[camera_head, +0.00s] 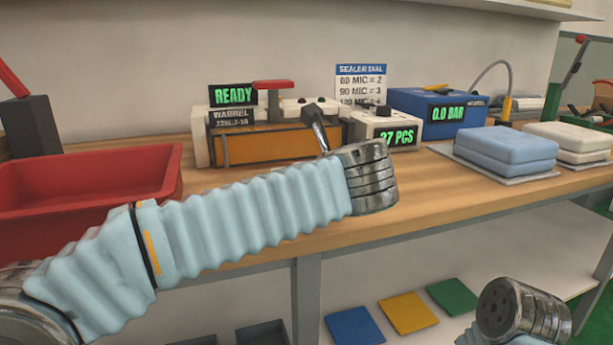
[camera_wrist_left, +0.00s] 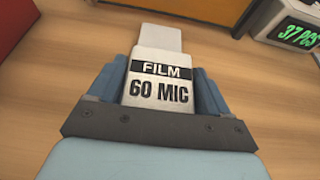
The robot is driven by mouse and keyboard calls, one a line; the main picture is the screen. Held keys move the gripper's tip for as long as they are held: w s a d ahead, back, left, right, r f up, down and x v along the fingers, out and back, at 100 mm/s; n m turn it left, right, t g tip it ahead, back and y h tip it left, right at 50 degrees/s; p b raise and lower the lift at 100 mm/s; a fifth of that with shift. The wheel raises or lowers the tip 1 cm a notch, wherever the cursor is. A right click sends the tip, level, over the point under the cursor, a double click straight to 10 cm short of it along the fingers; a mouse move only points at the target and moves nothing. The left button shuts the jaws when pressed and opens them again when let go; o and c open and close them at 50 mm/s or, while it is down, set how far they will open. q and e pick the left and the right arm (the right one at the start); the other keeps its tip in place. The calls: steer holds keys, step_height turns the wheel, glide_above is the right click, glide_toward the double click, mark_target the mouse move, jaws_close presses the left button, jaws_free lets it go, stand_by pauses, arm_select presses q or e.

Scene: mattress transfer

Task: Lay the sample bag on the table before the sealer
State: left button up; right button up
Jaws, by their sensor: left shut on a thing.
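The sample bag (camera_wrist_left: 160,80) is pale, with a label reading "FILM 60 MIC". My left gripper (camera_wrist_left: 158,85) is shut on it, one blue finger on each side, over the wooden table (camera_wrist_left: 60,90). I cannot tell whether the bag touches the tabletop. The sealer (camera_head: 265,145) stands at the back, with an orange front, a red-handled top and a green "READY" display. Its orange front also shows in the left wrist view (camera_wrist_left: 210,8), beyond the bag. In the head view my left forearm hides the bag and fingers. My right arm shows at lower right without its fingers.
A red bin (camera_head: 90,180) stands left of the sealer. A white counter box (camera_head: 385,130) and a blue "0.0 BAR" box (camera_head: 435,110) stand to its right. Blue pads (camera_head: 505,148) lie further right. Coloured squares (camera_head: 408,312) lie on the lower shelf.

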arm_select(q)
steer(key=shift+f+b, duration=0.5)
steer(key=shift+f, duration=0.1)
steer(key=o, duration=1.1)
steer(key=shift+c, duration=0.2)
